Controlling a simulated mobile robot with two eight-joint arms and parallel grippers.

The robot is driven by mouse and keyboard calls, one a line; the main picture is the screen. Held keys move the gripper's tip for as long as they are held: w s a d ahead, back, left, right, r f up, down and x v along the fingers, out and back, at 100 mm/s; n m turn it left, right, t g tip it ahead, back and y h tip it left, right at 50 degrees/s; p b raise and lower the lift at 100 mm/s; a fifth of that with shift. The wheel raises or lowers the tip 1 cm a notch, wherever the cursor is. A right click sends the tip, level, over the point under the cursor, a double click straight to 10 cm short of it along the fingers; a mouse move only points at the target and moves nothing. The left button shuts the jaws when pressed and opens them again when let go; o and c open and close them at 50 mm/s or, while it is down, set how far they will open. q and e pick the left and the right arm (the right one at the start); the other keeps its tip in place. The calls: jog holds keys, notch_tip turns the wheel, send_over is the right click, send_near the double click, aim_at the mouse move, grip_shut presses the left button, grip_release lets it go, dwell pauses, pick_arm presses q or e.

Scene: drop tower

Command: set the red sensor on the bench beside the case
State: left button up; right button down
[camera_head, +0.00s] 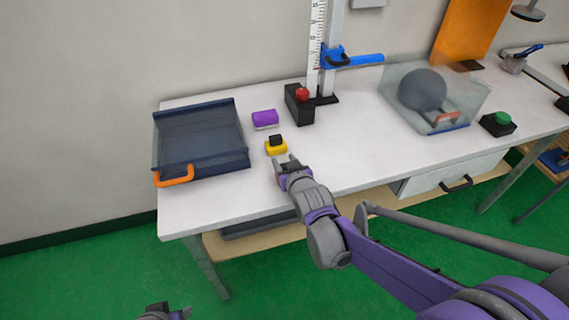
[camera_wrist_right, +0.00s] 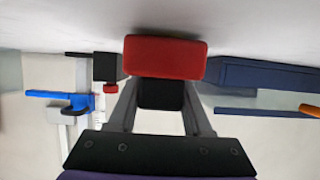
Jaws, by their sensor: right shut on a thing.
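The red sensor (camera_wrist_right: 166,57), a red block with a black knob, is at the fingertips of my right gripper (camera_wrist_right: 160,100) in the wrist view. The fingers are shut on the knob. In the head view my right gripper (camera_head: 284,159) is over the front part of the bench (camera_head: 345,160), right of the case; I cannot make out the red sensor there. Whether it touches the bench is unclear. The dark blue case (camera_head: 212,166) with an orange handle stands on the bench's left end. My left gripper (camera_head: 165,313) is barely in view at the bottom edge.
A yellow block with a black knob (camera_head: 276,149) is just beyond my right gripper, with a purple block (camera_head: 265,119) behind it. A black box with a red button (camera_head: 300,106) stands by the ruler tower (camera_head: 315,50). A clear bin with a grey ball (camera_head: 422,91) is farther right.

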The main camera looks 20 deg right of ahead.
jog(key=shift+f, duration=0.1)
jog(key=shift+f, duration=0.15)
jog(key=shift+c, duration=1.6)
grip_release()
jog(key=shift+r, duration=0.3)
jog(key=p+v, duration=0.3)
jog(key=v, duration=0.9)
jog(key=s+d+f+g, duration=0.1)
jog(key=s+f+g, duration=0.3)
jog(key=s, duration=0.6)
jog(key=s+d+f+g, duration=0.1)
jog(key=s+f+g, duration=0.3)
jog(key=s, duration=0.5)
jog(key=shift+s+f+g, duration=0.2)
jog(key=shift+s+g, duration=0.2)
